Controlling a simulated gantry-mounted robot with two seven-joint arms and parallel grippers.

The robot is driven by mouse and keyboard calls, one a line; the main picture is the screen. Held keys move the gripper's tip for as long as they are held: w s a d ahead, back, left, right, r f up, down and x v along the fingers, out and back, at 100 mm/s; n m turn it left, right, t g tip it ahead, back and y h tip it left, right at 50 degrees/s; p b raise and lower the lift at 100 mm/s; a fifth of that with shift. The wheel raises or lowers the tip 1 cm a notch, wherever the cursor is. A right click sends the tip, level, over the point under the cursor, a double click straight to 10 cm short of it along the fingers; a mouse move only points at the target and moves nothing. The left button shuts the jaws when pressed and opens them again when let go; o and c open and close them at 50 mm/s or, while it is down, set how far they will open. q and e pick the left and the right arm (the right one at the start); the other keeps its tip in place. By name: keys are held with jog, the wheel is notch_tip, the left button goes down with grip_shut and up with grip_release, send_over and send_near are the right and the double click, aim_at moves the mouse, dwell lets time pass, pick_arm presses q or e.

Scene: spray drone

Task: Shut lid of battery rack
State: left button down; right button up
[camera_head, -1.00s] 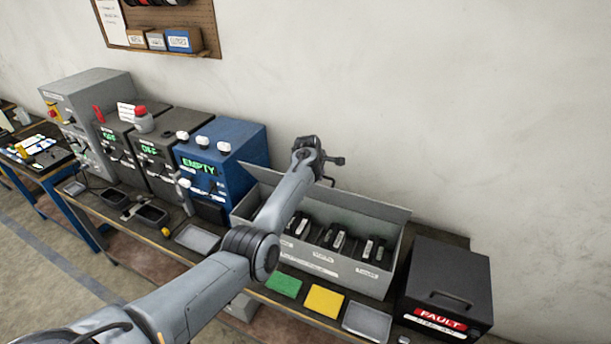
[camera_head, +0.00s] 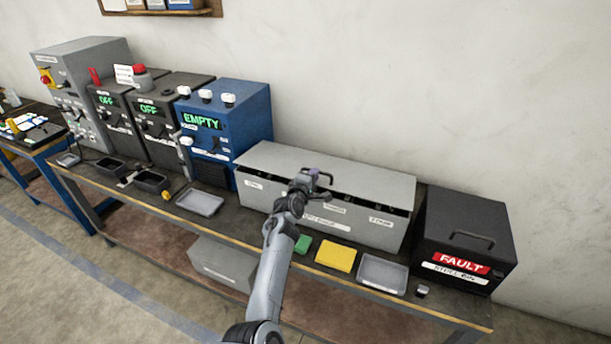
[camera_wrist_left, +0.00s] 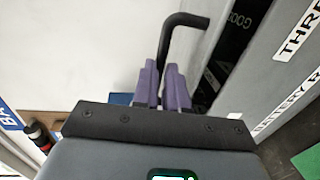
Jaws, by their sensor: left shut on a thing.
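The battery rack (camera_head: 355,231) is a long grey box on the bench, with labels on its front. Its flat grey lid (camera_head: 345,173) lies nearly level over it, with a narrow dark gap left along the front. The wrist view shows the same gap between the lid (camera_wrist_left: 105,45) and the rack's labelled front wall (camera_wrist_left: 293,65). My left gripper (camera_head: 312,177) is at the lid's front edge. Its purple fingers (camera_wrist_left: 165,85) are shut on the black bent lid handle (camera_wrist_left: 187,20). The batteries are mostly hidden under the lid. My right gripper is not in view.
A black FAULT box (camera_head: 468,240) stands close right of the rack, and a blue EMPTY unit (camera_head: 235,125) close left. In front lie a green pad (camera_head: 303,244), a yellow pad (camera_head: 336,256) and a grey tray (camera_head: 383,273). The wall is behind.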

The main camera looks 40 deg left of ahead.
pick_arm(q)
jog(key=f+b, duration=0.1)
jog(key=f, duration=0.1)
jog(key=f+b, duration=0.1)
jog(key=f, duration=0.1)
jog(key=shift+s+d, duration=0.2)
jog(key=shift+s, duration=0.2)
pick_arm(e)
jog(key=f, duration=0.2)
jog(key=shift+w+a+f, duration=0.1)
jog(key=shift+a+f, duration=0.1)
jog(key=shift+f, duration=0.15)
pick_arm(q)
jog(key=shift+f, duration=0.25)
jog(key=c, duration=1.2)
grip_release()
jog(key=shift+w, duration=0.1)
jog(key=shift+o, duration=0.2)
jog(key=shift+r, duration=0.1)
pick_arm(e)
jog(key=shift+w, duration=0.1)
pick_arm(q)
jog(key=shift+r, duration=0.1)
jog(key=p+v, duration=0.1)
jog(key=v, duration=0.9)
jog(key=shift+s+r, duration=0.2)
jog(key=shift+s, duration=0.15)
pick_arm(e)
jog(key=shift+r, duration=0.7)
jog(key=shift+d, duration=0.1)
